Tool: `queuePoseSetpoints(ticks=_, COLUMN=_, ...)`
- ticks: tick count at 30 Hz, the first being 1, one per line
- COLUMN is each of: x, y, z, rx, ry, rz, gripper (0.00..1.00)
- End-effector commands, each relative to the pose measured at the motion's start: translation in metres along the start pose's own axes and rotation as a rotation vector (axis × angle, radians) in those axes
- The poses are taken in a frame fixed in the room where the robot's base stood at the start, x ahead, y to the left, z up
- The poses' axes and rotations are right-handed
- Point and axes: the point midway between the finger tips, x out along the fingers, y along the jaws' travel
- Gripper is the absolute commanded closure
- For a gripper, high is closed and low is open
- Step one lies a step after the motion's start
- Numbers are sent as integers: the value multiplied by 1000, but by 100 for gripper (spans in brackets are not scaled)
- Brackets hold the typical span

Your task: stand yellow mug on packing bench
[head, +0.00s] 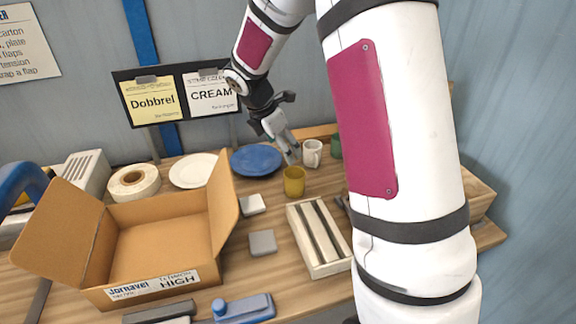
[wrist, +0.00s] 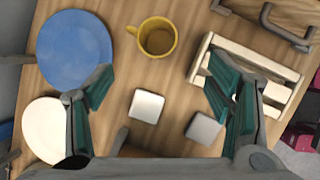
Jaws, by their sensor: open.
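The yellow mug (head: 294,181) stands upright on the wooden packing bench (head: 185,222), in front of a white mug and to the right of a blue plate. In the wrist view the yellow mug (wrist: 157,37) is seen from above, empty, beyond my fingertips and roughly centred between them. Its handle points left in that view. My gripper (head: 290,150) is above the bench, behind the mug in the head view. In the wrist view my gripper (wrist: 160,92) is open with nothing between its fingers.
A blue plate (head: 256,160), white plate (head: 194,170), white mug (head: 312,153) and partly hidden green mug (head: 336,147) stand nearby. A slotted wooden rack (head: 319,238) and two small blocks (head: 252,205) (head: 262,242) lie in front. An open carton (head: 150,245) stands left.

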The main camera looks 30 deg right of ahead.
Motion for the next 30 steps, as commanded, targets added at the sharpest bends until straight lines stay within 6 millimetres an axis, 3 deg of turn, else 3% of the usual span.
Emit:
queuePoseSetpoints(ticks=5, x=-66, y=-30, z=-3, rx=270, ry=29, rz=49, gripper=26)
queuePoseSetpoints(ticks=9, x=-116, y=-68, z=-13, rx=544, ry=84, rz=82, gripper=26)
queuePoseSetpoints(ticks=15, x=-171, y=-126, z=-34, rx=921, ry=199, rz=108, gripper=26)
queuePoseSetpoints(ticks=24, x=-217, y=-215, z=-76, rx=1439, ry=436, rz=67, gripper=26)
queuePoseSetpoints(ticks=30, x=-225, y=-250, z=-97, rx=1646, ry=557, rz=7, gripper=26)
